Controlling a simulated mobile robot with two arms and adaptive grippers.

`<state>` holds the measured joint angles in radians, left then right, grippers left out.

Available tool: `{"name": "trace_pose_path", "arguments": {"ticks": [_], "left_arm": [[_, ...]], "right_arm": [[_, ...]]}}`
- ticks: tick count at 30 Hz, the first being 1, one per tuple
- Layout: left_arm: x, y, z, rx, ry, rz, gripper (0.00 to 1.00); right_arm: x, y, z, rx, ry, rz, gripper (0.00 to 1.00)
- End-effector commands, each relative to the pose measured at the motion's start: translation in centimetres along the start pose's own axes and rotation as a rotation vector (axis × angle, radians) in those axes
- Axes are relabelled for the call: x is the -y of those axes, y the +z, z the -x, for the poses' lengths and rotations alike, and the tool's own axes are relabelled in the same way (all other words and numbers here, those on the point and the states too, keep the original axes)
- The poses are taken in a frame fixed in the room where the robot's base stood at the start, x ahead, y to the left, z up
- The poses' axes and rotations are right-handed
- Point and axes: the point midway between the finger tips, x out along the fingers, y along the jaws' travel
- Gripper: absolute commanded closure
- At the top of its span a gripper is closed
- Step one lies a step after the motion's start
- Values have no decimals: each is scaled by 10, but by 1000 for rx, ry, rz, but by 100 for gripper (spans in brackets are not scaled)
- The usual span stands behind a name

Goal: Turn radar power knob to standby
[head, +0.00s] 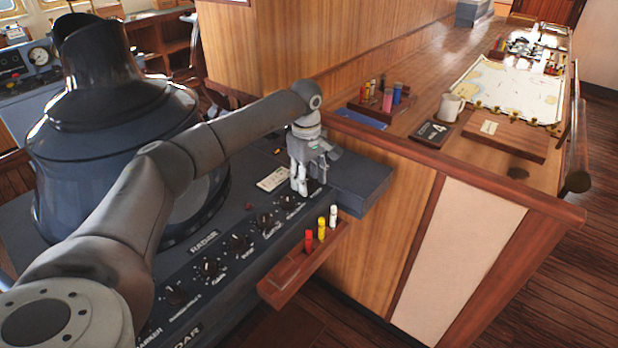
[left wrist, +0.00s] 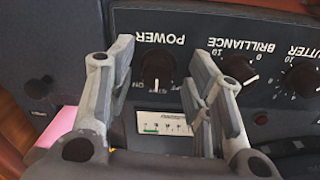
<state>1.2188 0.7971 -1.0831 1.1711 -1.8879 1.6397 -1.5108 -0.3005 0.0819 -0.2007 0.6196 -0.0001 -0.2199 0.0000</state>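The radar power knob (left wrist: 158,69) is a black round knob under an upside-down POWER label in the left wrist view. My left gripper (left wrist: 161,60) is open, with one finger on either side of the knob in the picture and a gap to each. In the head view my left gripper (head: 309,176) points down over the far right end of the radar console's knob row, covering part of that end. My right gripper does not show.
The brilliance knob (left wrist: 240,68) sits close beside the right finger. More knobs run along the console (head: 222,287). A wooden holder (head: 285,277) with red, yellow and white markers juts from the console's front edge. A wooden chart counter (head: 405,116) stands to the right.

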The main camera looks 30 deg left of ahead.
Motion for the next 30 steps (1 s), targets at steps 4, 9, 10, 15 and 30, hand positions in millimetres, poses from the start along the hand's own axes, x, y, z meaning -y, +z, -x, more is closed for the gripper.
{"name": "trace_pose_path", "arguments": {"ticks": [4, 9, 10, 15, 30], "left_arm": [[0, 0, 1, -1, 2, 1, 53], [-1, -1, 6, -1, 4, 1, 53], [-1, -1, 9, -1, 5, 1, 53], [-2, 0, 38, -1, 8, 1, 53], [0, 2, 118, -2, 3, 0, 53]], "right_arm": [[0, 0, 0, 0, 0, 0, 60], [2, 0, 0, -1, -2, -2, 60], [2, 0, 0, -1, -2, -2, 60], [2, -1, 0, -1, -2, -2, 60], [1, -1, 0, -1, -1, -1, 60]]}}
